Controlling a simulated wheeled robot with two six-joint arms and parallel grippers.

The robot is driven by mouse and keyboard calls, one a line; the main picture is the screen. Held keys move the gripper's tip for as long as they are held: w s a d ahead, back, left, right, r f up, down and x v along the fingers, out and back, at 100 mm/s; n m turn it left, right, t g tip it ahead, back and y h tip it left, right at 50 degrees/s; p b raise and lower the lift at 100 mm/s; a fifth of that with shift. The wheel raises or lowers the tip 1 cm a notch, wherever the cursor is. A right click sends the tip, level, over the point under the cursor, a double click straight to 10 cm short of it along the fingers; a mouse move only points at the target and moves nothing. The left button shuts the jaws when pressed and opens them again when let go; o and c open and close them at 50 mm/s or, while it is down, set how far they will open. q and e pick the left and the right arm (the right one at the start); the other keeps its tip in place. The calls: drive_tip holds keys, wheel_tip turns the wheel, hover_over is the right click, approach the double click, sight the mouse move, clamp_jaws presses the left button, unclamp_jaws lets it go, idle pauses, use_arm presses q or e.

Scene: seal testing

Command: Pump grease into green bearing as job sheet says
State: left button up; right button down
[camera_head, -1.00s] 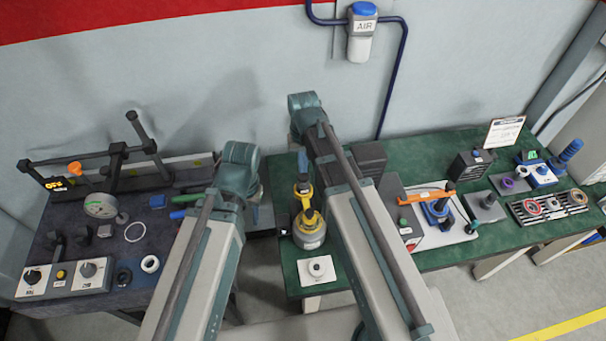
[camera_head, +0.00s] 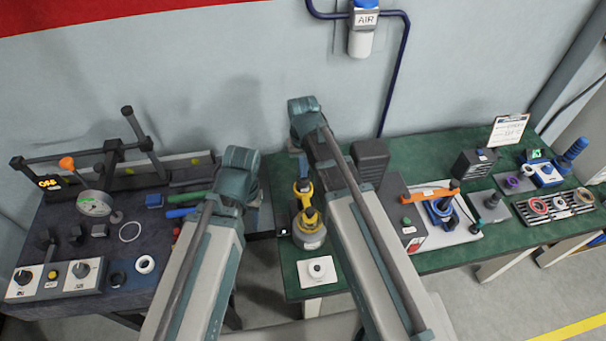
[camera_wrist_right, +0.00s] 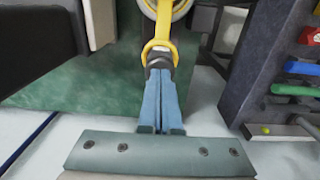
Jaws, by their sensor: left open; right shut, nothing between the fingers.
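A yellow grease pump (camera_head: 312,236) with a yellow handle (camera_head: 303,188) stands at the left end of the green bench. The handle's yellow ring (camera_wrist_right: 160,48) also shows in the right wrist view. My right gripper (camera_wrist_right: 160,68) is shut and empty, its fingertips at the dark piece under that ring; I cannot tell whether they touch it. My left gripper (camera_head: 253,196) is open, left of the pump and mostly hidden by its own wrist. A clipboard sheet (camera_head: 507,130) stands at the back right, its text unreadable. I cannot pick out the green bearing with certainty.
A white block with a round fitting (camera_head: 317,271) sits before the pump. A blue clamp with an orange bar (camera_head: 432,193) and a ring tray (camera_head: 553,207) stand further right. The dark left bench holds a gauge (camera_head: 94,204) and a knob panel (camera_head: 55,279). A gap separates the benches.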

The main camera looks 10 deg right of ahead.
drive_tip(key=shift+f, duration=0.2)
drive_tip(key=shift+r, duration=0.2)
drive_tip(key=shift+r+p, duration=1.8)
drive_tip(key=shift+p, duration=0.1)
wheel_tip(320, 180, up, 6)
drive_tip(key=p, duration=0.6)
drive_tip(key=s+a+f+n+h+b, duration=0.1)
drive_tip(key=s+a+f+n+b, duration=0.2)
drive_tip(key=s+f+b, duration=0.8)
drive_tip(key=s+a, duration=0.2)
drive_tip(key=shift+s+a+n, duration=0.2)
drive_tip(key=shift+s+n, duration=0.2)
